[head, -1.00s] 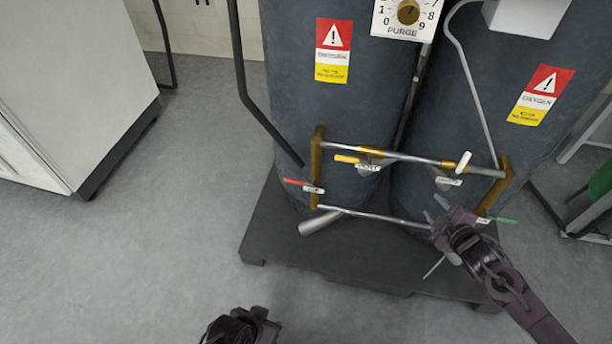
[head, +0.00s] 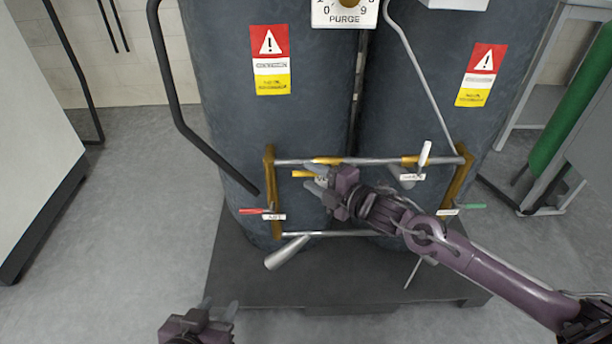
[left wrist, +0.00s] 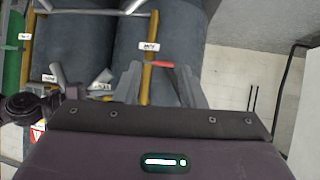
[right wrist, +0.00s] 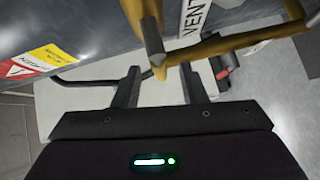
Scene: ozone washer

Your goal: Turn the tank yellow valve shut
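The yellow valve handle (head: 302,174) points left just below the upper pipe, near the left brass upright. My right gripper (head: 318,178) is at its right part, fingers spread and pointing left; its wrist hides the valve body. In the right wrist view, the open fingers (right wrist: 160,86) have brass pipework (right wrist: 230,42) and a VENT label (right wrist: 194,16) just beyond them; I cannot tell the handle from the pipe there. My left gripper (head: 219,310) is open and empty, low in front of the dark platform. Its open fingers (left wrist: 158,88) also show in the left wrist view.
A red valve handle (head: 250,211), a white one (head: 425,154) and a green one (head: 472,206) sit on the same pipe frame. Two dark tanks (head: 310,120) stand behind it on a platform (head: 240,270). Floor at left is clear.

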